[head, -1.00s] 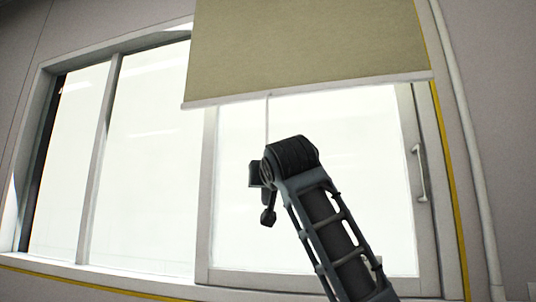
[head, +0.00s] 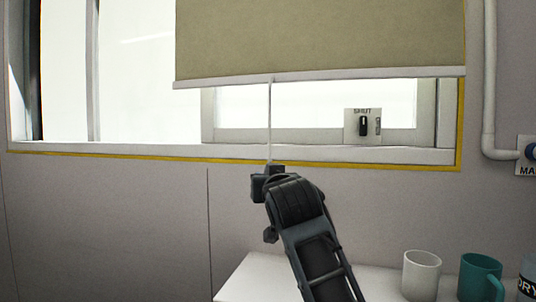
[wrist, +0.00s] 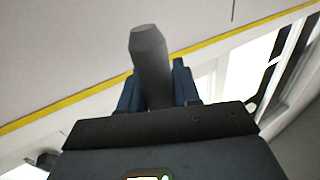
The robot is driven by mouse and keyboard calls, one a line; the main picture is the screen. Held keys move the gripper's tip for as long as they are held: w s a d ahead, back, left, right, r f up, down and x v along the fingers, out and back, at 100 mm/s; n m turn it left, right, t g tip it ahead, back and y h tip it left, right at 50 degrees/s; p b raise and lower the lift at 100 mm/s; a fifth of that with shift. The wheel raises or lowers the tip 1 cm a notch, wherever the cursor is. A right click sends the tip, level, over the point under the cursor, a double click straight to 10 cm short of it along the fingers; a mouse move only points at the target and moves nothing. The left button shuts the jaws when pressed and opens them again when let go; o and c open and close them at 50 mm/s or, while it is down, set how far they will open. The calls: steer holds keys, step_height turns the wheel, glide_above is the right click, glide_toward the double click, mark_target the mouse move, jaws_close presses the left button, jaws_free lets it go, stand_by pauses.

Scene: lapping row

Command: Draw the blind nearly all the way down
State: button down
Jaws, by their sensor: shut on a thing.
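The olive-beige blind (head: 320,38) hangs over the right part of the window in the head view. Its pale bottom bar (head: 320,78) is a short way above the sill, with a strip of bright glass below it. A thin white cord (head: 269,125) runs from the bar straight down to my gripper (head: 267,172). In the wrist view my gripper (wrist: 158,88) has its blue fingers shut on a grey tapered pull (wrist: 148,50), which sticks out beyond them. In the head view the pull is hidden by the gripper.
The window sill (head: 330,152) and yellow trim lie just above my gripper. A plate marked SHUT (head: 362,126) is at the window's lower right. Below right, a white surface (head: 255,280) bears a white mug (head: 421,272) and a teal mug (head: 478,277). The wall at left is clear.

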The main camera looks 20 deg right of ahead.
step_height(320, 180, down, 6)
steer(key=shift+r+b, duration=0.1)
steer(key=shift+b, duration=0.6)
steer(key=c, duration=0.9)
jaws_free()
steer(key=s, duration=0.2)
steer(key=s+a, duration=0.1)
steer(key=s, duration=0.2)
steer(key=s+p, duration=0.1)
steer(key=s, duration=0.1)
steer(key=shift+s+a, duration=0.15)
steer(key=shift+s, duration=0.25)
